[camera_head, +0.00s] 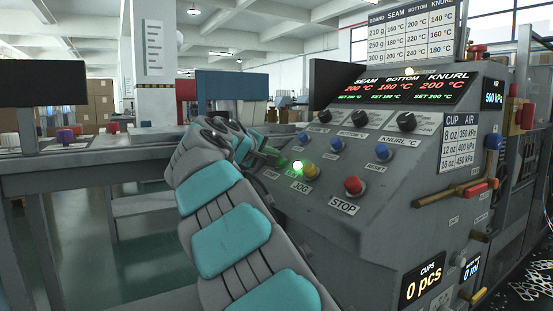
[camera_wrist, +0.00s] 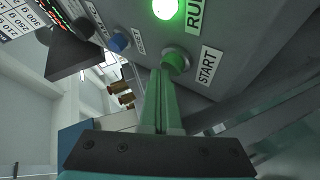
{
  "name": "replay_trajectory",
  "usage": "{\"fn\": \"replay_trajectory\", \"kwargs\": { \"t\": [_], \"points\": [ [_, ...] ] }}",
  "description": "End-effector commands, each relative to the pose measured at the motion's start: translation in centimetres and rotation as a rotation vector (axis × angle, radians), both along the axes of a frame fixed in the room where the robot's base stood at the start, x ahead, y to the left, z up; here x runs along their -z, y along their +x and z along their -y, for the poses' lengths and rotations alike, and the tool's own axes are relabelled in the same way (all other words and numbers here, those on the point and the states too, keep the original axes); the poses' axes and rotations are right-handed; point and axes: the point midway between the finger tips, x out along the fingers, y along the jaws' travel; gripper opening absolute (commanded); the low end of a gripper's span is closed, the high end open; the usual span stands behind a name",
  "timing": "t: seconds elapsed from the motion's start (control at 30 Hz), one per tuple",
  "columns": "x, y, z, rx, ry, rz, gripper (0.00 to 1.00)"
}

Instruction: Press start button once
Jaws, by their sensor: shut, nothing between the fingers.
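The green start button (camera_wrist: 175,61) shows in the wrist view, beside its white START label (camera_wrist: 208,65), on the grey sloped control panel (camera_head: 410,160). My gripper (camera_wrist: 158,72) is shut and empty, its two green fingers side by side. The fingertips are right at the button's edge and overlap it in the picture; I cannot tell whether they touch or press it. In the head view my gripper (camera_head: 272,156) reaches the panel's left part, and I cannot make out the start button there. The green RUN lamp (camera_wrist: 165,7) is lit; it also shows in the head view (camera_head: 297,165).
A yellow JOG button (camera_head: 310,173) and a red STOP button (camera_head: 353,185) are close to the right of the lamp. Blue buttons, including RESET (camera_head: 383,152), and black knobs (camera_head: 359,118) sit higher. The CUPS display (camera_head: 422,282) reads 0 pcs.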

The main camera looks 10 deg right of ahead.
Motion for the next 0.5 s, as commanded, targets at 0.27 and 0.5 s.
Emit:
{"fn": "replay_trajectory", "kwargs": {
  "t": [0.27,0.5],
  "points": [
    [-0.1,0.0,0.0,0.001,0.001,-0.001,0.00],
    [-1.2,-0.2,-0.7,0.001,-0.001,-0.001,0.00]
  ]
}}
